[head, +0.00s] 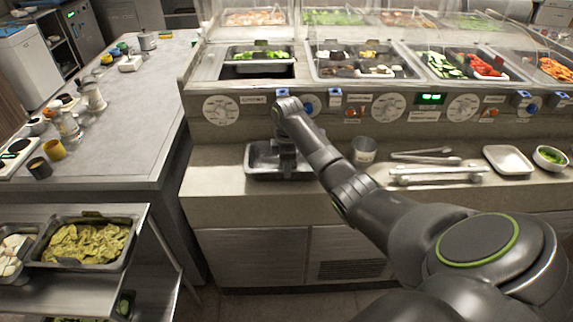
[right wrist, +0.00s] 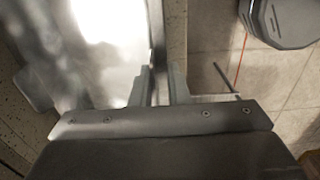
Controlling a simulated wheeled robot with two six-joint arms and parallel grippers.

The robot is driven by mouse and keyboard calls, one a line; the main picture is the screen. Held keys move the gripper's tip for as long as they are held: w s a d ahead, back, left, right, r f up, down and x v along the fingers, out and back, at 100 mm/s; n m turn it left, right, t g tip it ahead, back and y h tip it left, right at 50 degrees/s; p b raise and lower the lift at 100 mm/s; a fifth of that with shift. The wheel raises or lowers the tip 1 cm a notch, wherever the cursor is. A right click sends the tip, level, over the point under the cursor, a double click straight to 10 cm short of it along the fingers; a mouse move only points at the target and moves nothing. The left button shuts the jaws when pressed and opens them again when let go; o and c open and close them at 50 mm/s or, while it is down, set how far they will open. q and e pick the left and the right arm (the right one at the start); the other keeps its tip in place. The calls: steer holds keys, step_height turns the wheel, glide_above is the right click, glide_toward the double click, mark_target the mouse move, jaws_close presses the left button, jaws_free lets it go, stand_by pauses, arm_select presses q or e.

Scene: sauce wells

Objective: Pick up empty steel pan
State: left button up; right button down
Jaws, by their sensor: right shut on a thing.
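The empty steel pan (head: 262,160) sits at the counter's front ledge in the head view, below the dial panel. My right gripper (head: 287,172) reaches down over its right part and is shut on the pan's wall. In the right wrist view the pan's shiny inside (right wrist: 105,50) fills the left, and my right gripper (right wrist: 160,88) has one finger on each side of its rim. My arm hides part of the pan in the head view. My left gripper is not in view.
A steel cup (head: 364,150), tongs (head: 430,158) and a white tray (head: 508,160) stand to the right on the ledge. Above is a row of food wells, with a dark open gap (head: 257,72) at the left. A lower shelf holds a pan of leafy food (head: 131,252).

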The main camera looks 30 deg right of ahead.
stand_by(0.6)
step_height(320, 180, up, 10)
steer(key=shift+p, duration=0.3)
stand_by(0.5)
